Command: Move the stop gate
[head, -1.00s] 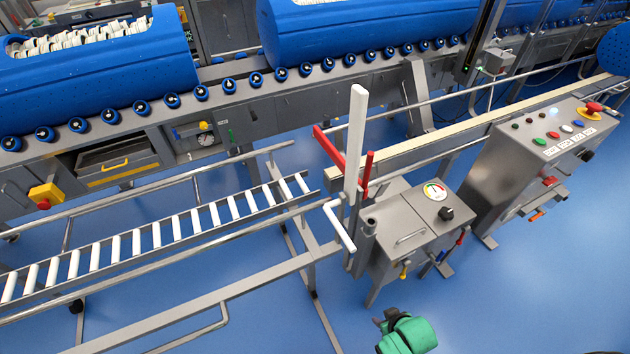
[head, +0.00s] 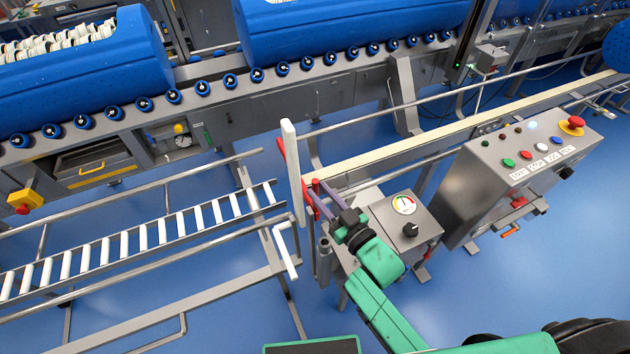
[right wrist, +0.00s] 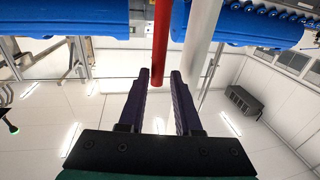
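The stop gate stands at the right end of the roller track, a tall white post (head: 292,172) with red arms (head: 310,204) and a white crank handle (head: 287,250) below. My right gripper (head: 320,188) is at the red arms, its purple fingers pointing toward them. In the right wrist view, the red bar (right wrist: 161,42) reaches down between the fingertips of my right gripper (right wrist: 160,74), with gaps visible on both sides. The white post (right wrist: 195,45) is just right of it, outside the fingers. My left gripper is not in view.
A button console (head: 530,160) with a red emergency knob is to the right. Blue tubs (head: 350,28) rest on the rear roller conveyor. The roller track (head: 130,243) is empty.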

